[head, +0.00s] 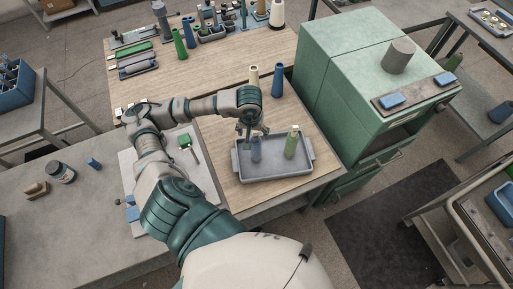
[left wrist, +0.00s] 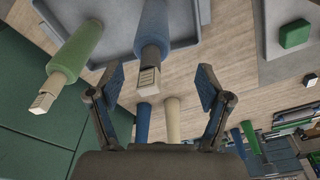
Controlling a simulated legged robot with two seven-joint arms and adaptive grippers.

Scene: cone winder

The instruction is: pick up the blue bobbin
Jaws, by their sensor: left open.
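A blue bobbin (head: 256,150) stands in the grey tray (head: 272,178), beside a green bobbin (head: 291,146). My left gripper (head: 254,132) is above the tray, close to the blue bobbin, and partly covers its top. In the left wrist view, my left gripper (left wrist: 160,82) is open and empty. The blue bobbin (left wrist: 153,28) points its pale tip toward the space between the two fingers, with no visible contact. The green bobbin (left wrist: 76,48) is outside the fingers, to the left. My right gripper is not in view.
A second blue bobbin (head: 277,83) and a cream bobbin (head: 253,79) stand on the wooden table behind the tray. A green cabinet (head: 335,85) rises close on the right. More bobbins and parts crowd the table's far end.

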